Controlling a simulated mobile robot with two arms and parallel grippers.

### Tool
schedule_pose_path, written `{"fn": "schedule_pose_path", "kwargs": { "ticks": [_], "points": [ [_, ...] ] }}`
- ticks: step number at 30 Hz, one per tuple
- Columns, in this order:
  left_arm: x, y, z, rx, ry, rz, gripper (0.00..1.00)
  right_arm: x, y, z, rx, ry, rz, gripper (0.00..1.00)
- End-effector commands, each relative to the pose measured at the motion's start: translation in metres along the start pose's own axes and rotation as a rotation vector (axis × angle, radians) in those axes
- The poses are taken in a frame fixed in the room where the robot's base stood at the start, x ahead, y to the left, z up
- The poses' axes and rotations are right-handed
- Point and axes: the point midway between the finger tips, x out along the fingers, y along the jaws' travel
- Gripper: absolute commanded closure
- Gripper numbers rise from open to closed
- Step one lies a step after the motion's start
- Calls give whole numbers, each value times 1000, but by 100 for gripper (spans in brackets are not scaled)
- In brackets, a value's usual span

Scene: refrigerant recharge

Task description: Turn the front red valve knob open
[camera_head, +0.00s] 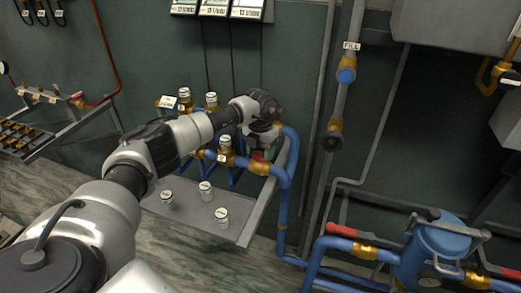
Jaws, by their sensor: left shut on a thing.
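My left arm reaches in from the lower left to the right end of the blue pipe manifold (291,165). My left gripper (262,148) is there, pointing down and shut on a valve knob. A small patch of red (258,156) shows just under the fingers; most of the knob is hidden by the gripper. How far the knob is turned cannot be seen. My right gripper is not in view.
Brass fittings with white-capped cylinders (225,143) stand left of the gripper. Below is a grey tray (245,236) with several small white canisters (205,190). A blue tank (437,245) with red-handled pipes stands at lower right.

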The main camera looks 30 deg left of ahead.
Motion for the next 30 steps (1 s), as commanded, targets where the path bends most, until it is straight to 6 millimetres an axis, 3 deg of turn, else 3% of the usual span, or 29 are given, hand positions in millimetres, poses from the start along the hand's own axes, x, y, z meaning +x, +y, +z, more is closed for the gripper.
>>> {"fn": "schedule_pose_path", "kwargs": {
  "ticks": [16,17,21,30],
  "points": [
    [-2,1,1,-27,-4,0,69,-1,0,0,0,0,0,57],
    [-2,1,1,-27,-4,0,43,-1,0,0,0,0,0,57],
    [-1,1,1,-26,-3,0,21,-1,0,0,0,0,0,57],
    [-2,0,0,-23,-2,0,20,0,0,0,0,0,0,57]
  ]
}}
